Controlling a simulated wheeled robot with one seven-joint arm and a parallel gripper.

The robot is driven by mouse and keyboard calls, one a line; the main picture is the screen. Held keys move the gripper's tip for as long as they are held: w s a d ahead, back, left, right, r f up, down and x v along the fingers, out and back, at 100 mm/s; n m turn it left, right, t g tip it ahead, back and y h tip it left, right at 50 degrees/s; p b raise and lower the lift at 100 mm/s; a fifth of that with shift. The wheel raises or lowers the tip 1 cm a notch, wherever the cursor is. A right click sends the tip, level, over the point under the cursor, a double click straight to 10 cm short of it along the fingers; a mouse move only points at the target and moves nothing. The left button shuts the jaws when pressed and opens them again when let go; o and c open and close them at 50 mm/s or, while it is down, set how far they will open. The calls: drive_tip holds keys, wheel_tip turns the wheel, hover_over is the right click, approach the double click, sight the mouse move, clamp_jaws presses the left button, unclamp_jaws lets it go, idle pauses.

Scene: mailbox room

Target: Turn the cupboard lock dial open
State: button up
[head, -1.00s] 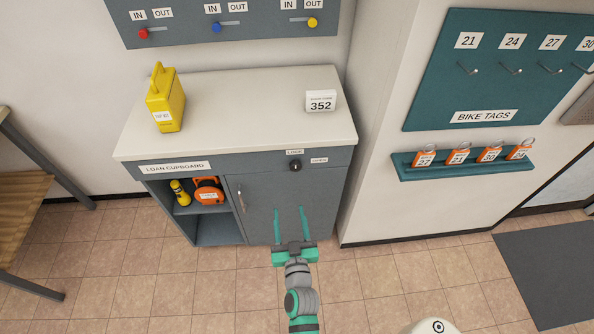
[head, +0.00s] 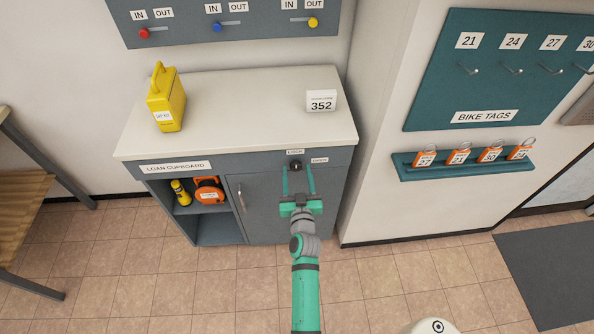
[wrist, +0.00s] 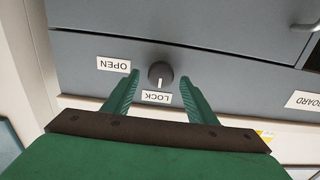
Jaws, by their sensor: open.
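The lock dial (head: 295,166) is a small black knob on the top right front of the grey loan cupboard (head: 272,228). In the wrist view the dial (wrist: 160,75) shows a white pointer line towards the LOCK label (wrist: 157,97); the OPEN label (wrist: 114,65) is to one side. My gripper (head: 299,170) is open in front of the dial. In the wrist view its green fingers (wrist: 160,82) stand on either side of the dial, with a gap on each side. I cannot tell how far the fingertips are from the panel.
The cupboard door with its handle (head: 241,198) is below the dial. An open shelf holds a yellow torch (head: 181,192) and an orange reel (head: 208,190). A yellow case (head: 166,98) and a 352 card (head: 321,101) stand on the worktop. A wall is to the right.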

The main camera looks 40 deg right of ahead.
drive_tip(key=shift+x, duration=0.8)
drive_tip(key=shift+w, duration=0.1)
drive_tip(key=c, duration=1)
drive_tip(key=shift+c, duration=0.2)
